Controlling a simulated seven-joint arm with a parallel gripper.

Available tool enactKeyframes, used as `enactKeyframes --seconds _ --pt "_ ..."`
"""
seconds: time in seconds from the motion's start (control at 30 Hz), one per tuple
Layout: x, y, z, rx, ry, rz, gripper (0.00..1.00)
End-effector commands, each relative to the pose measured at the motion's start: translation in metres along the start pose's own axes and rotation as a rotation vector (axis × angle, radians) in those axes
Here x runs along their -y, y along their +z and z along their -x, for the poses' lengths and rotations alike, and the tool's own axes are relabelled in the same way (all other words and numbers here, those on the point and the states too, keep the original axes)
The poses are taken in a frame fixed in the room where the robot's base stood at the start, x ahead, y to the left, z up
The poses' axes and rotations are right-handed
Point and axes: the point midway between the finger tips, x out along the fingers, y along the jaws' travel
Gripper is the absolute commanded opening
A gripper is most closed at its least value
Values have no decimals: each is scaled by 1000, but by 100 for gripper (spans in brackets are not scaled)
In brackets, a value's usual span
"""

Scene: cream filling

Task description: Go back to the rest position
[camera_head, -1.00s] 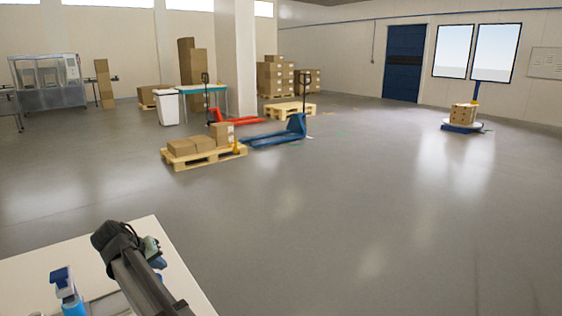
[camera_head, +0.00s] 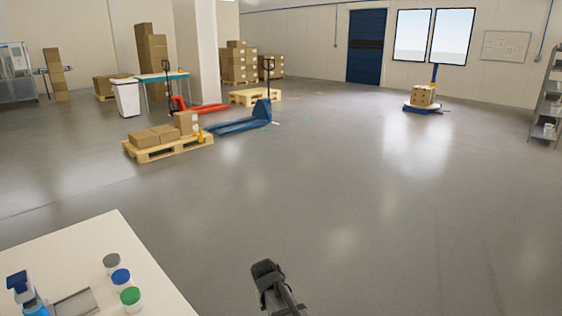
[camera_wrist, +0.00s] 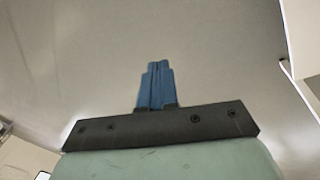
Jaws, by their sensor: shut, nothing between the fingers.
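In the wrist view my gripper (camera_wrist: 157,66) is shut, its two blue fingers pressed together with nothing between them. Only a plain greyish surface shows beyond the fingers. In the head view a dark part of my arm stands at the bottom middle, to the right of the white table (camera_head: 112,240) and over the grey floor. The fingers cannot be made out in that view.
Jars with a grey lid (camera_head: 111,261), a blue lid (camera_head: 121,277) and a green lid (camera_head: 131,296) stand on the table, near a blue-topped bottle (camera_head: 20,284) and a grey tray (camera_head: 76,303). Open floor surrounds the table's right side; a loaded pallet (camera_head: 170,150) is far off.

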Motion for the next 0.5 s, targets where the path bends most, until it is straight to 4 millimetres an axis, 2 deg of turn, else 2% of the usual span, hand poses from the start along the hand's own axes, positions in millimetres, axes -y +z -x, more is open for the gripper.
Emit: enactKeyframes --seconds 0.03,0.2,0.3,0.5 --pt "-17 19 -12 18 -14 -27 0" --pt "-60 67 -45 60 -69 -104 0" --pt "-81 94 -60 80 -100 -149 0" --pt "-107 135 -80 105 -147 -220 0"
